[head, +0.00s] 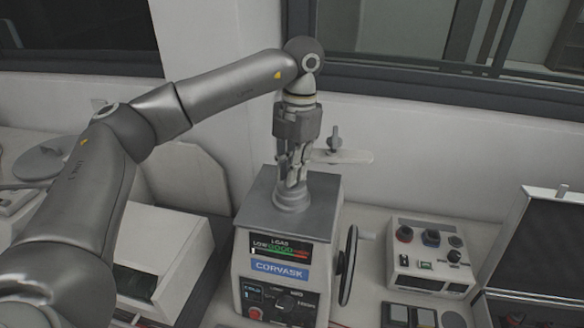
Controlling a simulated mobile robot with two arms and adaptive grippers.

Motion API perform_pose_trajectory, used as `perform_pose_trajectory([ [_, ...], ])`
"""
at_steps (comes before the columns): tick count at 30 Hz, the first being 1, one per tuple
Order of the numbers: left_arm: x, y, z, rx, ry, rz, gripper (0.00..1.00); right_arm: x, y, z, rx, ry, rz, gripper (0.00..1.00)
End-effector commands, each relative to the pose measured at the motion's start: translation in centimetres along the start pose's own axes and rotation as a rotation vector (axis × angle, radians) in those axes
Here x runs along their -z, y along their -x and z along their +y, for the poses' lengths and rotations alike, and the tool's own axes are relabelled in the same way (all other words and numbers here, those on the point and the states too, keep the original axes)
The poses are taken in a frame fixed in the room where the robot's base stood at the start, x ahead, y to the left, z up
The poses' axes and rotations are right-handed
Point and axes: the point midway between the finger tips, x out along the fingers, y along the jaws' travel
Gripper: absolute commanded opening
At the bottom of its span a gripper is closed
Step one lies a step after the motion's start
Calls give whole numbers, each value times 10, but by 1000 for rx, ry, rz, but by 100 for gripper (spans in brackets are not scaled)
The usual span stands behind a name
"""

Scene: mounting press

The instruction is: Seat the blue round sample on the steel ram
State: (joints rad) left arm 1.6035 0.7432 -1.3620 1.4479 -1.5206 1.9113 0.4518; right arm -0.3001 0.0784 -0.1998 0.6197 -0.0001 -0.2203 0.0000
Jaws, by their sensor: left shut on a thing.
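The mounting press (276,268) stands in the middle of the bench. The steel ram (292,197) rises in a round grey collar on its top plate. My left gripper (293,178) points straight down over the ram, with its fingertips very close to it. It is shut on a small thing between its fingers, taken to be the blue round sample. The fingers hide this thing, and its colour does not show. I cannot tell whether it touches the ram. My right gripper is not in view.
A pale swing arm (345,157) with an upright knob sticks out behind the gripper, to the right. A black handwheel (348,265) is on the press's right side. A control box (430,262) with round knobs and an open dark case (540,250) stand further right.

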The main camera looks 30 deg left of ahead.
Motion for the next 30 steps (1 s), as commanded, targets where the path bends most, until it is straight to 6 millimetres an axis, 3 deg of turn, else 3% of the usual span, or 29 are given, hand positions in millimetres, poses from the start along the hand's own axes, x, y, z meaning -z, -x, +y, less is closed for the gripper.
perform_pose_trajectory([
  [29, -1, -4, 0, 0, 0, 0, 0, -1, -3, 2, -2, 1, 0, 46],
  [30, -1, -4, 0, 0, 0, 0, 18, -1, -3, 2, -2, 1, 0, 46],
])
